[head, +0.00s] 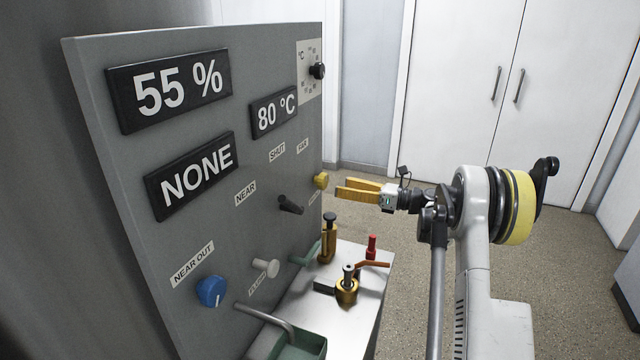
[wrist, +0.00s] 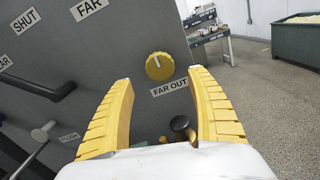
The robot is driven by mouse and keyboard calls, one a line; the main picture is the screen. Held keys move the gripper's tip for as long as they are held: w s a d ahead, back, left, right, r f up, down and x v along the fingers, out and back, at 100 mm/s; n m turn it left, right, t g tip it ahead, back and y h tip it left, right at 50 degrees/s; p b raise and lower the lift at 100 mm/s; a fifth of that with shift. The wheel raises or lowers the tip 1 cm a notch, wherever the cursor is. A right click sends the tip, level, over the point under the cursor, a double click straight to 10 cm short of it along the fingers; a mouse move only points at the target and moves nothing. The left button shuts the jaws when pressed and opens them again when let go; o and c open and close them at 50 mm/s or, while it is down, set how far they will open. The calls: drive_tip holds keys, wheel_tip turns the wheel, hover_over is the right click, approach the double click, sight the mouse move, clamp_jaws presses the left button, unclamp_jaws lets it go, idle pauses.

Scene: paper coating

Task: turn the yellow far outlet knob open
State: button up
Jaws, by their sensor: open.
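The yellow far outlet knob (head: 321,181) sticks out near the panel's right edge in the head view. My gripper (head: 343,188) points at the panel from the right, close to the knob. In the wrist view my gripper (wrist: 160,90) has its yellow fingers wide apart, with the knob showing between and beyond the tips. The fingers hold nothing. I cannot tell the exact gap to the knob.
The grey panel (head: 140,270) carries a black lever (head: 290,205), a blue knob (head: 211,291) and a display reading "NONE" (head: 197,174). Below my gripper, a white stand (head: 378,300) holds brass and red fittings (head: 347,290).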

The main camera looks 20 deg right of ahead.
sight(326, 183)
drive_tip(key=b+x, duration=0.1)
drive_tip(key=x, duration=0.6)
drive_tip(key=shift+w+a+f+b, duration=0.1)
drive_tip(key=shift+w+a+b, duration=0.1)
drive_tip(key=shift+b, duration=0.15)
drive_tip(key=c, duration=1.2)
